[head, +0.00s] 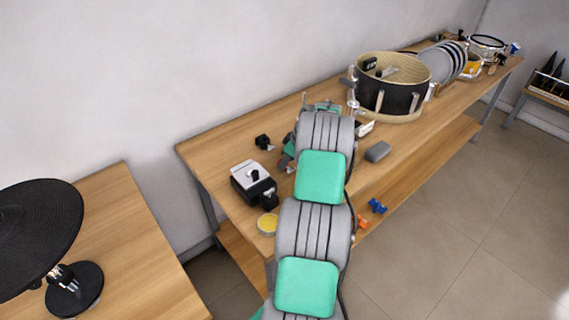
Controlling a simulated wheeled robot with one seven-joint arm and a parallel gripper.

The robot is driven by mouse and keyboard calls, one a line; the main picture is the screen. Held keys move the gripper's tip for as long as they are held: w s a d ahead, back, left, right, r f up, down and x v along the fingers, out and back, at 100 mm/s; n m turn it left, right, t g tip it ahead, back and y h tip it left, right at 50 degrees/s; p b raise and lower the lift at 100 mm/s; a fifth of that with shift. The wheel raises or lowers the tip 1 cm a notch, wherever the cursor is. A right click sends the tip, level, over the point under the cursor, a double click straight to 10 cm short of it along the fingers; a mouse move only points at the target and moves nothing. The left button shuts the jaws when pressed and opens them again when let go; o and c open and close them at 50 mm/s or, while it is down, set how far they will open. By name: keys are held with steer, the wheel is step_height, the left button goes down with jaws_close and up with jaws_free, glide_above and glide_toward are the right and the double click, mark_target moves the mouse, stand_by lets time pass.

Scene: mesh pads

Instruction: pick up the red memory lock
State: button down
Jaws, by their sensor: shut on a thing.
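My arm, with grey links and green pads, reaches up from the bottom middle over the long wooden bench (225,149). It hides part of the bench top in the head view. A small teal and dark part shows at the arm's left side, low over the bench; I cannot make out what it is. The jaws of my gripper are hidden behind the arm. I cannot make out a red memory lock; an orange piece on the lower shelf (400,203) is too small to identify.
A black pedal-like device (251,182) and a yellow round tin (268,224) are left of my arm. A grey block (377,151) and a black drum (390,92) are right of it. Blue pieces (377,206) lie on the lower shelf. A cymbal pad (38,228) stands at left.

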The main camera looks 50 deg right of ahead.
step_height(320, 180, up, 3)
steer(key=shift+d+f+b, duration=0.1)
steer(key=shift+b, duration=0.75)
steer(key=s+d+r+b, duration=0.1)
steer(key=s+d+r, duration=0.2)
steer(key=s+r, duration=0.7)
steer(key=s, duration=0.3)
steer(key=shift+s+d+b, duration=0.15)
steer(key=shift+s+b, duration=0.15)
steer(key=shift+b, duration=0.1)
steer(key=shift+w+r, duration=0.1)
